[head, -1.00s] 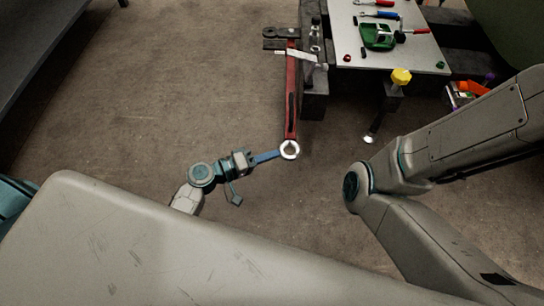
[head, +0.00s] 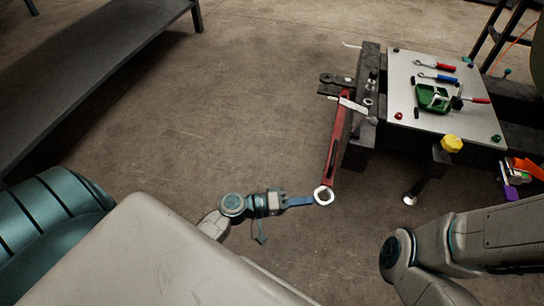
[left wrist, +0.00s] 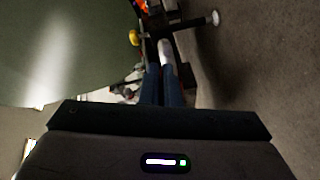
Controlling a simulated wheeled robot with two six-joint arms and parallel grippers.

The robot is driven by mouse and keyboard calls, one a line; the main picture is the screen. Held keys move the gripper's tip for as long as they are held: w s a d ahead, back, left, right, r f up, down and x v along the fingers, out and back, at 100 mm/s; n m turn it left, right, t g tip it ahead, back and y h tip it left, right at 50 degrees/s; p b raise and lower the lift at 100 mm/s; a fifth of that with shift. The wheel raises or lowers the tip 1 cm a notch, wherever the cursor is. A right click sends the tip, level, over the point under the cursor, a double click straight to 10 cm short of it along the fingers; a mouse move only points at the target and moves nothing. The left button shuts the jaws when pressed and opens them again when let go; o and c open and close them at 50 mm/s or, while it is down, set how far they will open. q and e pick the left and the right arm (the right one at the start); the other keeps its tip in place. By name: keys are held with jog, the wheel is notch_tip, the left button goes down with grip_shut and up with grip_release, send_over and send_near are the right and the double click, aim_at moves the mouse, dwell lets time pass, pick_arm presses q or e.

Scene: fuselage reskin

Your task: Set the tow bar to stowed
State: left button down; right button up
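The tow bar (head: 334,140) is a long red bar with a pale ring at its near end. Its far end meets a dark bracket (head: 337,86) beside the panel stand. It lies out from the stand toward me, low over the floor. My left gripper (head: 312,201) has its blue fingers at the ring, touching it. In the left wrist view the two blue fingers (left wrist: 166,62) are close together with the pale ring (left wrist: 165,47) at their tips. The exact contact is partly hidden. My right gripper is out of view; only my right arm shows.
A pale panel (head: 410,115) with tools and a green part stands at the right. A yellow knob (head: 451,144) is at its near edge. A dark bench (head: 90,85) is at the upper left. The floor (head: 230,110) between bench and stand is clear.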

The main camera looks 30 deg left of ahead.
pick_arm(q)
jog(key=p+v, duration=0.1)
jog(key=v, duration=0.9)
jog(key=shift+w+a+y+p, duration=0.15)
jog(key=shift+a+y+p, duration=0.15)
jog(key=shift+a, duration=0.25)
